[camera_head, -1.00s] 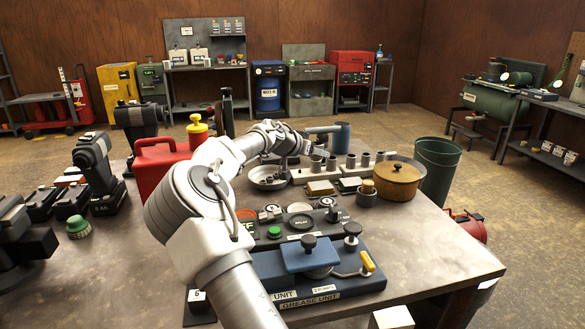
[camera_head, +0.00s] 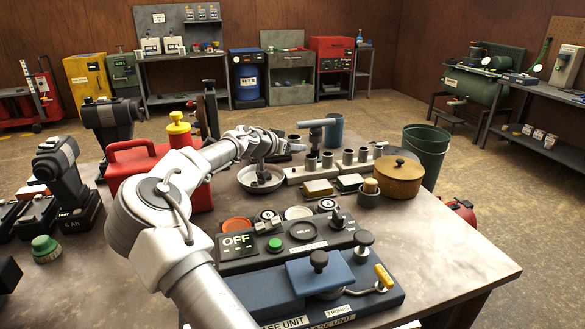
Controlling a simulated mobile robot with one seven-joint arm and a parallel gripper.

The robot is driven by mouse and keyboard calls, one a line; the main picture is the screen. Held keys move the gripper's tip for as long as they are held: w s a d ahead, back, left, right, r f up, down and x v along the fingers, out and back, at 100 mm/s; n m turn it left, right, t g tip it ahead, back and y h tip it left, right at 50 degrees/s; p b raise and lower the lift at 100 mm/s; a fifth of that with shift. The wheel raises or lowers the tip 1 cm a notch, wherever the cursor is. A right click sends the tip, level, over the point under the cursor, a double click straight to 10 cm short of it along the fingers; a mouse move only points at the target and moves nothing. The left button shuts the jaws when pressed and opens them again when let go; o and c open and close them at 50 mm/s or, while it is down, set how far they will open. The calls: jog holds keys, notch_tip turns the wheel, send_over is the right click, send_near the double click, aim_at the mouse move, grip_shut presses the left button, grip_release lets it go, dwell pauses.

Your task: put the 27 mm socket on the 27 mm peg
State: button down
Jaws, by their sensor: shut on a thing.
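My gripper (camera_head: 262,162) hangs over the shallow metal dish (camera_head: 261,188), pointing down and seen small. It is shut on a small grey piece, which looks like a socket; its size marking cannot be read and the jaws hide most of it. A pale rail (camera_head: 297,176) stands to the right of the dish, apart from my gripper. Several grey cylindrical sockets or pegs stand upright along it, including one at the near left (camera_head: 311,162) and one at the right (camera_head: 363,155). I cannot tell which peg is the 27 mm one.
A grey T-handled tool (camera_head: 317,130) rises behind the rail. A brown lidded pot (camera_head: 395,178) and small blocks (camera_head: 318,188) stand in front and right. A red can (camera_head: 140,165) is to the left. The control panel (camera_head: 285,238) and blue unit (camera_head: 320,275) fill the near bench.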

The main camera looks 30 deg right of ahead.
aim_at(292, 173)
notch_tip(292, 173, down, 7)
jog(key=shift+r+b, duration=0.2)
jog(key=shift+b, duration=0.1)
jog(key=shift+f, duration=0.1)
jog(key=shift+f+b, duration=0.2)
jog(key=shift+b, duration=0.15)
jog(key=shift+c, duration=1.5)
grip_release()
jog(key=shift+r, duration=0.15)
jog(key=shift+r+p, duration=0.2)
jog(key=shift+p, duration=0.25)
jog(key=shift+s+a+r, duration=0.1)
jog(key=shift+a, duration=0.3)
jog(key=v, duration=1.1)
